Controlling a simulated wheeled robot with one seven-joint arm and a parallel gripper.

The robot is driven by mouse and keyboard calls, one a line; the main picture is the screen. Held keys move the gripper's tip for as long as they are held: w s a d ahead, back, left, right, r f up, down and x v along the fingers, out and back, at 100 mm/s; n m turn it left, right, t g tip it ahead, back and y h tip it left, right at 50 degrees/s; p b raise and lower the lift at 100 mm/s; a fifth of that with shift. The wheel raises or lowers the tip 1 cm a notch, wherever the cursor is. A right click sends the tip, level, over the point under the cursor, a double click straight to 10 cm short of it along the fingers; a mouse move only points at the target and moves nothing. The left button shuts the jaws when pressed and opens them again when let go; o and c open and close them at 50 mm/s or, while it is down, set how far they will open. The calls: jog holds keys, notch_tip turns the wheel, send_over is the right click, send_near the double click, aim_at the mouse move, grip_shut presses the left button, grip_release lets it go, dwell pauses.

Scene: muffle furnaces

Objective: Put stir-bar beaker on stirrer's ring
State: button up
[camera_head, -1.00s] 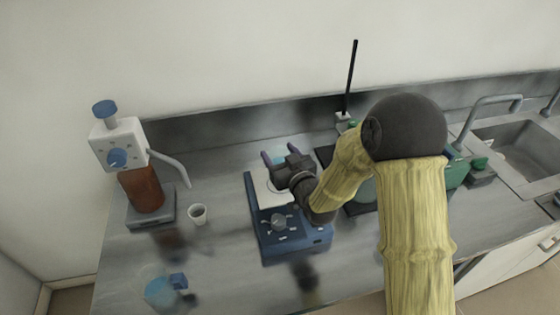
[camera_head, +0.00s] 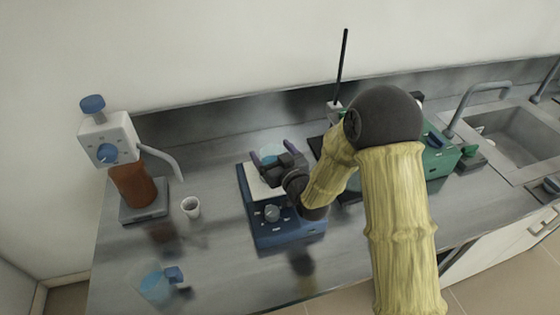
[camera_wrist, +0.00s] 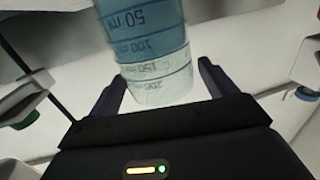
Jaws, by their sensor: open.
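The blue stirrer (camera_head: 279,232), with a dial on its front and a pale top plate (camera_head: 257,187), stands in the middle of the counter. My gripper (camera_head: 271,155) is over the far part of the plate, its dark fingers apart. A pale blue clear beaker (camera_head: 269,150) shows between and beyond the fingertips. In the wrist view, the graduated beaker (camera_wrist: 148,45) stands between my open gripper's fingers (camera_wrist: 160,82), with visible gaps at both sides. My wrist hides the beaker's base in the head view, so I cannot tell its exact seat on the ring.
A light blue vessel (camera_head: 156,286) is near the front edge. A green device (camera_head: 440,160) and a sink (camera_head: 515,135) lie right.

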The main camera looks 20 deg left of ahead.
jog(key=p+v, duration=0.4)
jog(key=v, duration=0.7)
jog(key=shift+s+d, duration=0.25)
jog(key=shift+d, duration=0.05)
jog(key=shift+s, duration=0.2)
jog(key=shift+w, duration=0.15)
dwell(0.3)
